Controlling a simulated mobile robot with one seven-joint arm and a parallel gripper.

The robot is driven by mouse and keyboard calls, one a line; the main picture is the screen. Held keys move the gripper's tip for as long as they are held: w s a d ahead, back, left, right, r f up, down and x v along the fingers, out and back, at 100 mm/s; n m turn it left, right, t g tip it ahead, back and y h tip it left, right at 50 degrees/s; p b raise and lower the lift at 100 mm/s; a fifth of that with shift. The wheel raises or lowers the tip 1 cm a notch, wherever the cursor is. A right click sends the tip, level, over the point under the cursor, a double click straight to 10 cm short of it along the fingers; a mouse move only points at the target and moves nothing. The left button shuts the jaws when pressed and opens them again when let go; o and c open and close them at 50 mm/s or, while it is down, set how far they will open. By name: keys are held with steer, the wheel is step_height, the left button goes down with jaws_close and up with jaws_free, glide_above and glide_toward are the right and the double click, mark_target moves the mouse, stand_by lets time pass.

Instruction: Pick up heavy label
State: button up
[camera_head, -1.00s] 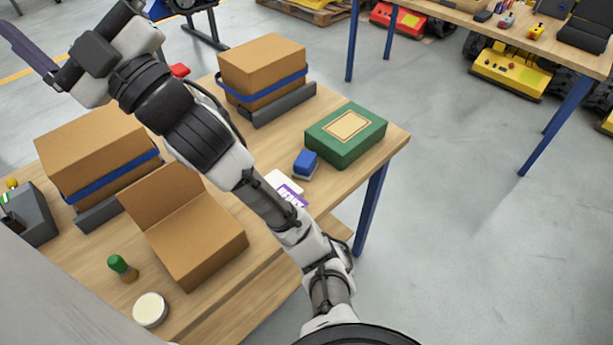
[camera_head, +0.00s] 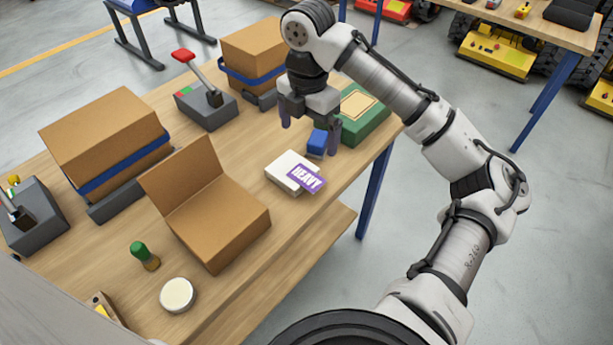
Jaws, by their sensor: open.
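The heavy label (camera_head: 306,178) is a purple card with white lettering reading "HEAVY". It lies on the right part of a small white block or stack (camera_head: 285,168) on the wooden table. My gripper (camera_head: 310,138) points down above the table, behind the label in the picture and apart from it. Its two dark fingers are spread and hold nothing that I can see. A small blue block (camera_head: 317,142) shows between and behind the fingers, near the right one. I cannot tell how high the fingertips are above the table.
A green box (camera_head: 362,118) stands at the table's right end, partly behind my gripper. An open cardboard box (camera_head: 225,225) stands left of the label. Strapped boxes (camera_head: 105,140) and a red-handled lever unit (camera_head: 205,105) stand farther back. The table (camera_head: 300,215) is bare in front of the label.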

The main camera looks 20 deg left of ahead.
mark_target(306, 177)
step_height(306, 177, down, 12)
steer(key=shift+s+a+r+p, duration=0.1)
steer(key=shift+s+a+p, duration=0.05)
steer(key=shift+p, duration=0.3)
stand_by(0.4)
steer(key=c, duration=1)
